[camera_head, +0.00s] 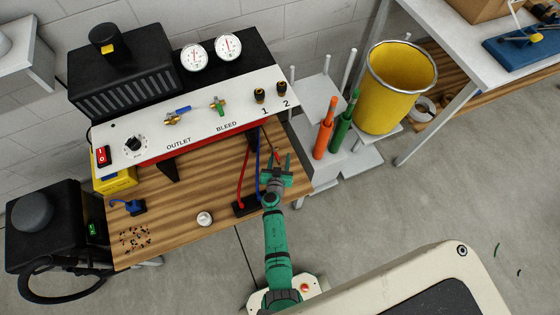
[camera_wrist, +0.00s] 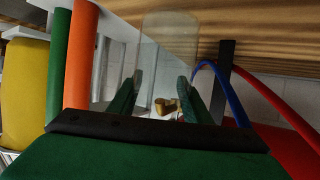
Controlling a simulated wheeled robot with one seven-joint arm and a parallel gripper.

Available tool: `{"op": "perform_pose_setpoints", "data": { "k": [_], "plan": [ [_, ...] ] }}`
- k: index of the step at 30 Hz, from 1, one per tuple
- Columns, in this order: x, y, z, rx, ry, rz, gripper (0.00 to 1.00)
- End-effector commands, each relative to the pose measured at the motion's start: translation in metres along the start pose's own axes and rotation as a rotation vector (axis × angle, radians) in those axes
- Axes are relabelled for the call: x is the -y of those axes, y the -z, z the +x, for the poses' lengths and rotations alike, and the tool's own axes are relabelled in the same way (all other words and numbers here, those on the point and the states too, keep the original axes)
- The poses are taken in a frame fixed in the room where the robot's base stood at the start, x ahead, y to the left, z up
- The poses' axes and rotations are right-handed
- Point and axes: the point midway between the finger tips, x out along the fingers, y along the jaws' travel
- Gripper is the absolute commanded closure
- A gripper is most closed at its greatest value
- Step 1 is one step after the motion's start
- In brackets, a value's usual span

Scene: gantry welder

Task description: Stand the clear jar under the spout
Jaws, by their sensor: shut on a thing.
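My gripper (camera_head: 277,160) is at the right end of the wooden bench, in front of the white panel. In the wrist view my gripper (camera_wrist: 161,85) has its two fingers on either side of the clear jar (camera_wrist: 170,28) and is shut on it. The jar is see-through and hard to make out in the head view. A small brass fitting (camera_wrist: 165,105), perhaps the spout, shows between the fingers in the wrist view. I cannot tell whether the jar touches the wooden bench top (camera_head: 180,222).
Red and blue cables (camera_head: 243,178) run to a black block (camera_head: 246,206) close left of my gripper. Orange (camera_head: 323,140) and green (camera_head: 342,133) cylinders and a yellow bin (camera_head: 395,95) stand right. A white knob (camera_head: 204,218) sits on the bench.

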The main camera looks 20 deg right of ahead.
Motion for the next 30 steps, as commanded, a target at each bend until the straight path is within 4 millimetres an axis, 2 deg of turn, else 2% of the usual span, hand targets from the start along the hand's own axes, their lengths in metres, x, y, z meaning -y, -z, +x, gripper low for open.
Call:
{"op": "perform_pose_setpoints", "data": {
  "k": [14,28,29,30],
  "plan": [
    [-0.001,-0.029,0.013,0.000,-0.002,-0.001,0.79],
    [0.000,-0.033,0.015,-0.001,-0.001,-0.001,0.79],
    [0.000,-0.033,0.015,-0.001,-0.001,0.000,0.51],
    [0.000,-0.033,0.015,-0.001,-0.001,0.000,0.41]
  ]
}}
